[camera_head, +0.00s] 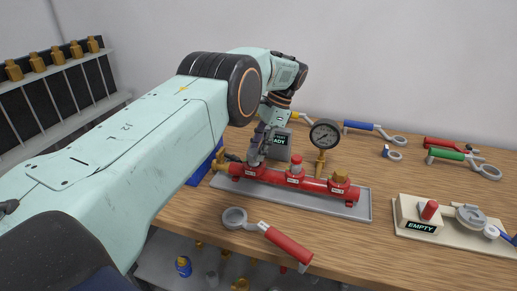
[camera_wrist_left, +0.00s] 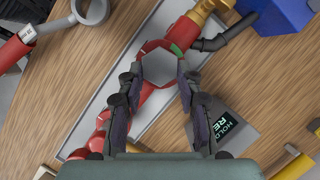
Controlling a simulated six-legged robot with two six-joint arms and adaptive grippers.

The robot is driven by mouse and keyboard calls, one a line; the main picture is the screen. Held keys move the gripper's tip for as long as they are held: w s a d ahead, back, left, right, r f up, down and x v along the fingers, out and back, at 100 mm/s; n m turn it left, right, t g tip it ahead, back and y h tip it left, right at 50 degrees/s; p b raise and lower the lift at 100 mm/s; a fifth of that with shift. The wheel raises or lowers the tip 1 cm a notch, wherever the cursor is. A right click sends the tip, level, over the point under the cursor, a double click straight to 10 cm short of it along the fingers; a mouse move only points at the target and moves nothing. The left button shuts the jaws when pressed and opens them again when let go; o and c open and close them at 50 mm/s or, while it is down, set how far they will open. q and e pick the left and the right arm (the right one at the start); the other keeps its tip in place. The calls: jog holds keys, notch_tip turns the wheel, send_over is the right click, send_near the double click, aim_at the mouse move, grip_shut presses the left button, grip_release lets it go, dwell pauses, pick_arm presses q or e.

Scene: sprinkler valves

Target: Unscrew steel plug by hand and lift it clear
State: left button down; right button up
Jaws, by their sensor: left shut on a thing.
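The red manifold (camera_head: 325,185) lies on a grey tray on the bench. In the left wrist view, the grey hexagonal steel plug (camera_wrist_left: 159,68) sits within a red collar with a green mark, at the manifold's end near the brass fitting. My left gripper (camera_wrist_left: 159,76) is shut on the plug, one finger on each side. In the head view, my left gripper (camera_head: 258,156) points down onto the manifold's left port, and its fingers hide the plug. Whether the plug's thread is still engaged cannot be told. My right gripper is in neither view.
A pressure gauge (camera_head: 324,134) rises behind the manifold. A red-handled wrench (camera_head: 285,245) lies in front of the tray. A fixture marked EMPTY (camera_head: 421,226) stands at right. More wrenches lie at the back right.

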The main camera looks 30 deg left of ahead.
pick_arm(q)
jog(key=shift+r+p, duration=1.9)
jog(key=shift+r, duration=0.5)
